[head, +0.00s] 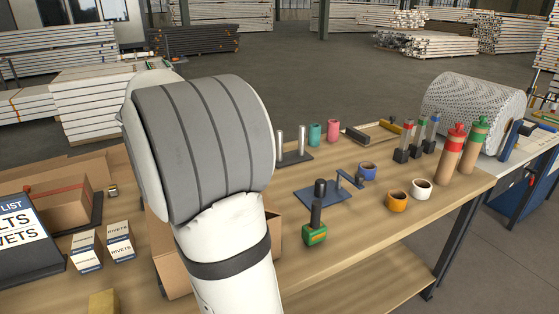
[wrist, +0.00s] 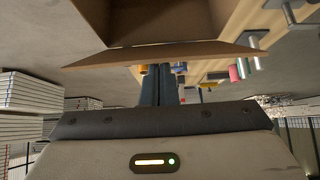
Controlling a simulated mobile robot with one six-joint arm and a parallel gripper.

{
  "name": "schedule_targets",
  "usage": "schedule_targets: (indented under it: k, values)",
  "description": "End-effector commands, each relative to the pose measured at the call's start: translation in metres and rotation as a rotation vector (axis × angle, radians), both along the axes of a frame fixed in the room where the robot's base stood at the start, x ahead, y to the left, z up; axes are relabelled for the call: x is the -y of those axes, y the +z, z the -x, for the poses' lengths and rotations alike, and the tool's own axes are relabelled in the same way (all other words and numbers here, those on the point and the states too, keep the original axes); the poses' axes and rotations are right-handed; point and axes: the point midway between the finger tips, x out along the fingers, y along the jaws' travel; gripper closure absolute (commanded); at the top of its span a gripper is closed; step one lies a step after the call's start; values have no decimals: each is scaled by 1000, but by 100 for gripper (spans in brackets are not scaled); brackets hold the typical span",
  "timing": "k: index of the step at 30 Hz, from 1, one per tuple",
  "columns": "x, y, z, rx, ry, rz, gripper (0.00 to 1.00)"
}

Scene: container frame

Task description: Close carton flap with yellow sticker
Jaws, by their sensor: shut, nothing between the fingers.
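An open brown carton (head: 170,265) stands on the workbench, mostly hidden behind my arm in the head view. In the wrist view, which looks upside down, the carton (wrist: 160,25) fills the top, with one flap (wrist: 165,53) spread out wide along its edge. No yellow sticker shows on the visible cardboard. My gripper (wrist: 158,72) is shut and empty, its dark fingers close together with their tips at the flap's edge. I cannot tell whether they touch it. My gripper is hidden in the head view.
On the workbench (head: 400,235), several rivet boxes (head: 102,244) and a dark list board (head: 20,240) lie left of the carton. The front right bench top is clear.

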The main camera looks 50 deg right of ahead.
Motion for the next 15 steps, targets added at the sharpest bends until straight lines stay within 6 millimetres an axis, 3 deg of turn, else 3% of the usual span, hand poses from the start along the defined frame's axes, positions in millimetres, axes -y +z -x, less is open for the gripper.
schedule_targets:
  k: [1, 9, 15]
  values:
    - [-4, -19, -2, -17, 0, 41, 100]
    - [-16, -44, -6, -99, -19, 232, 100]
    - [-22, -58, -8, -96, -23, 225, 100]
